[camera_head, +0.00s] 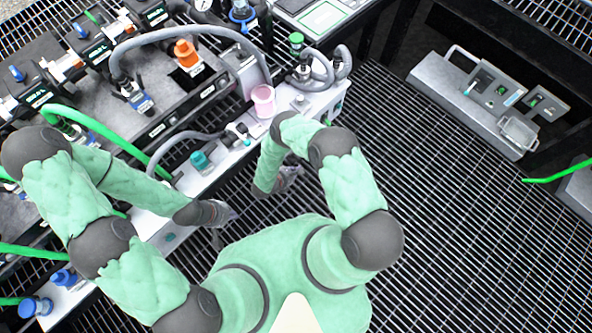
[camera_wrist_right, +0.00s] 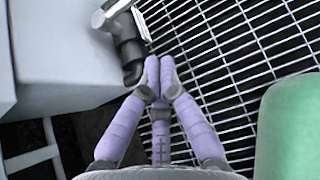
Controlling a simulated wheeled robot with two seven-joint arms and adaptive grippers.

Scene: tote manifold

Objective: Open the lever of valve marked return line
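The manifold bench (camera_head: 160,120) carries several valves and hoses at the left. The labels are too small to read, so I cannot tell which valve is marked return line. My left gripper (camera_head: 224,213) is low beside the bench's front edge; its fingers are too small to judge. My right gripper (camera_head: 290,176) is just off the bench front. In the right wrist view its purple fingers (camera_wrist_right: 159,68) meet at the tips, empty, beside a dark elbow fitting (camera_wrist_right: 130,50) with a metallic end.
A pink cup-like part (camera_head: 263,101) and grey hoses (camera_head: 325,68) sit at the bench's right end. A green hose (camera_head: 110,135) runs near my left arm. A grey panel unit (camera_head: 480,100) stands at the right. Open grating floor (camera_head: 450,220) lies between.

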